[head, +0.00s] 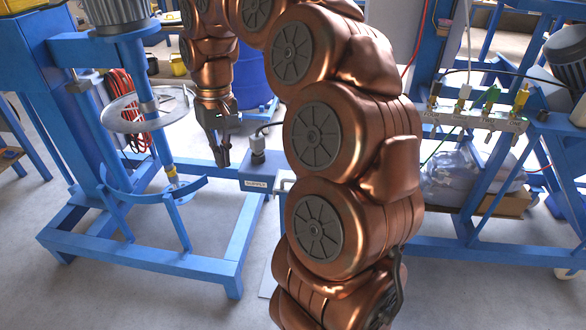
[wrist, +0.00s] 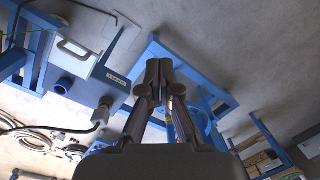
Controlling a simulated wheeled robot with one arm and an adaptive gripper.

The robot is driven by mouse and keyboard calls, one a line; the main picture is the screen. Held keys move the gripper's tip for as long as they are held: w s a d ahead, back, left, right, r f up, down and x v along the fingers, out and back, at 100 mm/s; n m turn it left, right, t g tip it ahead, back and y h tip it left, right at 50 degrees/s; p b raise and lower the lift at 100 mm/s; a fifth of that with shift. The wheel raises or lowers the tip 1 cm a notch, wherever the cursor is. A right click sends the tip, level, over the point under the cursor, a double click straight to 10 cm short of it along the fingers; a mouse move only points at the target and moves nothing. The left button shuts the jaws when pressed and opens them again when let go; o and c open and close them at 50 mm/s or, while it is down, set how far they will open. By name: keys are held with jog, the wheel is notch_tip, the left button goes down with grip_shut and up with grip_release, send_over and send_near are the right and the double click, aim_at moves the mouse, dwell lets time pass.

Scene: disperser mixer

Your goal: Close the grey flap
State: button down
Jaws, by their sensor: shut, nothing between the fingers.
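My gripper (head: 223,158) hangs down at the end of the copper arm, left of the blue box with a label (head: 258,184). Its fingers are together with nothing between them, and they also show closed in the wrist view (wrist: 159,72). A grey panel with a pale handle (wrist: 78,44) shows at the upper left of the wrist view, apart from my fingers. It may be the grey flap, but I cannot tell for sure. In the head view my arm hides most of that area.
A grey plug with a black cable (head: 257,148) stands on the labelled box. The blue mixer frame (head: 150,252) with a round metal disc (head: 125,114) is at left. A blue drum (head: 253,80) is behind. A cable rack (head: 470,119) stands at right.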

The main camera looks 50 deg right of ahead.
jog(key=w+d+f+m, duration=0.15)
jog(key=d+m, duration=0.25)
jog(key=d, duration=0.8)
jog(key=w+d+f+m, duration=0.15)
jog(key=d+m, duration=0.25)
jog(key=d, duration=0.8)
jog(key=shift+s+a+f+b, duration=0.1)
jog(key=shift+s+f+b, duration=0.15)
jog(key=shift+f, duration=1.4)
jog(key=shift+s+a+f+b, duration=0.15)
jog(key=shift+s+f, duration=0.2)
jog(key=shift+f, duration=1.35)
jog(key=shift+s+a+f+b, duration=0.15)
jog(key=shift+s+f, duration=0.15)
jog(key=shift+f, duration=1.35)
jog(key=shift+s+f, duration=0.1)
jog(key=shift+f, duration=0.25)
jog(key=shift+s+a+f+p, duration=0.25)
jog(key=shift+s+a+f, duration=0.15)
jog(key=shift+a+f, duration=0.2)
jog(key=shift+s+a+f+p, duration=0.25)
jog(key=shift+s+a+f, duration=0.2)
jog(key=shift+a, duration=0.25)
